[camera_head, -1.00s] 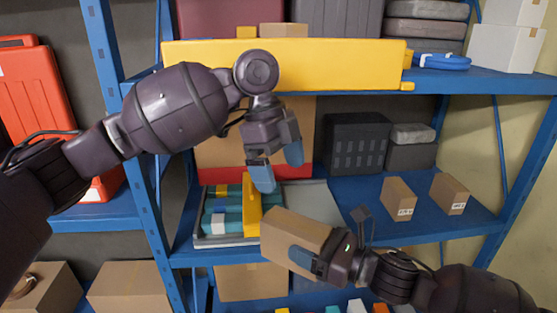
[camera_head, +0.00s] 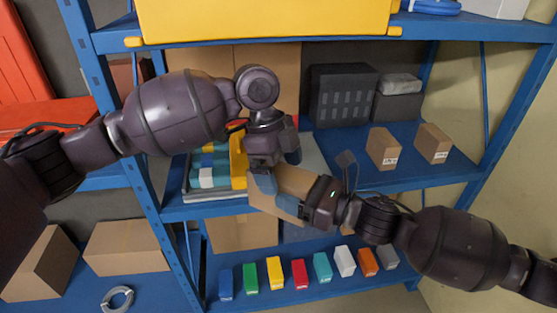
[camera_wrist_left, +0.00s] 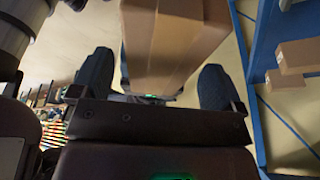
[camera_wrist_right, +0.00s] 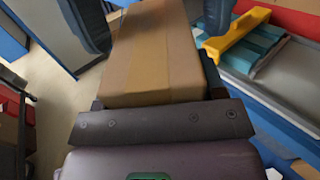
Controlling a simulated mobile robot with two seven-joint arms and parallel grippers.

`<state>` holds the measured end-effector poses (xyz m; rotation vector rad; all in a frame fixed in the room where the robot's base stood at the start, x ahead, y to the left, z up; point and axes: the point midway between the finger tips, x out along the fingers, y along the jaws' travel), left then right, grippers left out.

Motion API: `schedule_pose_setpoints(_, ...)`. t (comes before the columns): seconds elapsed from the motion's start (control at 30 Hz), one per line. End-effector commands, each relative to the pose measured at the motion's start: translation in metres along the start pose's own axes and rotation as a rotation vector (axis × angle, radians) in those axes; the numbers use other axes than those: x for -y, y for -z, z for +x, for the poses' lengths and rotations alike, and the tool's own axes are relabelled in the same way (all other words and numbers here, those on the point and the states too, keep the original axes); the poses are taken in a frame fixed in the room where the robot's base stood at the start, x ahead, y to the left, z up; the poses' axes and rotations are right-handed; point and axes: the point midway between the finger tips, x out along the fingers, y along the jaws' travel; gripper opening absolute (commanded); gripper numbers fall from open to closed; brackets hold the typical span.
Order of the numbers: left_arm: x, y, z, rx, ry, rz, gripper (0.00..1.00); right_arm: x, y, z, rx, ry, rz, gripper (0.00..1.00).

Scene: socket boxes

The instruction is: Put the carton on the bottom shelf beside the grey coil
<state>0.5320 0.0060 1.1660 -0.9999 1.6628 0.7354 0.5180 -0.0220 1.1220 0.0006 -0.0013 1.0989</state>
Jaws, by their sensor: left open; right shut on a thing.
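The brown carton (camera_head: 297,181) is held in front of the middle shelf by my right gripper (camera_head: 308,200), which is shut on its near end. In the right wrist view the carton (camera_wrist_right: 155,55) fills the jaws. My left gripper (camera_head: 273,170) is open at the carton's other end. In the left wrist view its two fingers stand apart with the carton (camera_wrist_left: 175,40) between and beyond them; I cannot tell whether they touch it. The grey coil (camera_head: 117,299) lies on the bottom shelf at the lower left, with bare blue shelf to its right.
Two cartons (camera_head: 130,247) (camera_head: 38,263) stand behind and left of the coil. A blue upright (camera_head: 155,215) separates it from the bay with several coloured boxes (camera_head: 300,272). The middle shelf holds a tray (camera_head: 205,194), a dark crate (camera_head: 342,95) and small cartons (camera_head: 384,148).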

Motion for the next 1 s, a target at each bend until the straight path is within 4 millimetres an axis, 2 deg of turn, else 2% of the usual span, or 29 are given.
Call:
schedule_pose_setpoints(0.17, 0.0, 0.0, 0.0, 0.0, 0.0, 0.0, 0.94, -0.0001, -0.0017, 0.0003, 0.003, -0.001, -0.001, 0.2)
schedule_pose_setpoints(0.2, 0.0, 0.0, 0.0, 0.0, 0.0, 0.0, 0.91, -0.0001, -0.0017, 0.0003, 0.003, -0.001, -0.001, 0.2)
schedule_pose_setpoints(0.67, 0.0001, 0.0, -0.0004, 0.001, 0.0, 0.0, 0.21, -0.0002, -0.0016, 0.0003, 0.003, -0.002, -0.001, 0.2)
schedule_pose_setpoints(0.7, 0.0004, 0.0004, -0.0014, 0.0, 0.002, 0.001, 0.2, -0.0002, -0.0016, 0.0003, 0.003, -0.002, -0.001, 0.7)
schedule_pose_setpoints(0.87, 0.0003, 0.0004, -0.0013, 0.0, 0.002, 0.001, 0.2, -0.0001, -0.001, 0.0002, 0.002, -0.001, -0.001, 0.94)
schedule_pose_setpoints(1.0, 0.0003, 0.0004, -0.0013, 0.0, 0.002, 0.001, 0.2, 0.0, -0.0006, 0.0001, 0.001, 0.0, 0.0, 0.94)
